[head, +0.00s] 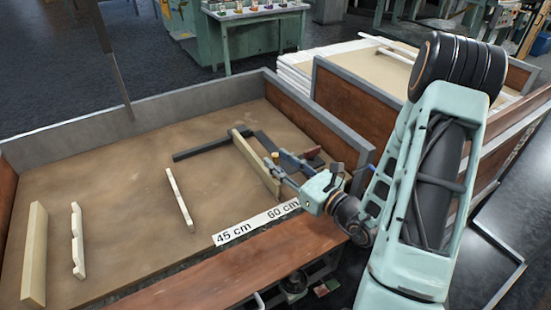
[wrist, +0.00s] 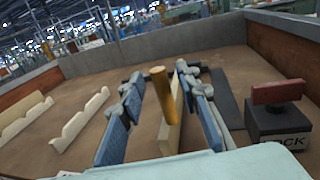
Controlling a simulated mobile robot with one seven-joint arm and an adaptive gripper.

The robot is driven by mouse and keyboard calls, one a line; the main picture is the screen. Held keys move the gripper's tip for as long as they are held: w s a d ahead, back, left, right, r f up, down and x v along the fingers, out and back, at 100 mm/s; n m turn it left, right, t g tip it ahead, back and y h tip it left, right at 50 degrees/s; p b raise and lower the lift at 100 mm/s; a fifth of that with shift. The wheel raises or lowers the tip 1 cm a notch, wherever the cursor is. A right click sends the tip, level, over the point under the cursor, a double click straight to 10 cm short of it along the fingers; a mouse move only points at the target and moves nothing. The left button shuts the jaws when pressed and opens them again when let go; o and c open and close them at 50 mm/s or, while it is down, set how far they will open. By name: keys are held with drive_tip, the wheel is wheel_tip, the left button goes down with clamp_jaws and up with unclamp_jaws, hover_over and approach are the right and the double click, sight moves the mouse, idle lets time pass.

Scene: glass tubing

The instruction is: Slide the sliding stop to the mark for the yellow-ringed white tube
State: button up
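The sliding stop is a beige upright board (head: 256,165) near the right end of the table, by the 60 cm end of the white scale strip (head: 258,222). In the wrist view, the board (wrist: 179,98) stands behind a brass-coloured knob (wrist: 165,100). My gripper (wrist: 160,88) has its blue-padded fingers apart, one on each side of the knob, with visible gaps. In the head view my gripper (head: 275,165) reaches the stop from the right.
A dark block marked "OCK" with a red handle (wrist: 278,92) stands right of my gripper. A dark bar (head: 207,148) runs left behind the stop. Notched pale supports (head: 77,240) (head: 179,198) and a pale board (head: 34,257) stand further left. Raised walls border the table.

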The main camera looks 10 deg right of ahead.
drive_tip(key=shift+x, duration=0.9)
drive_tip(key=shift+c, duration=0.4)
clamp_jaws()
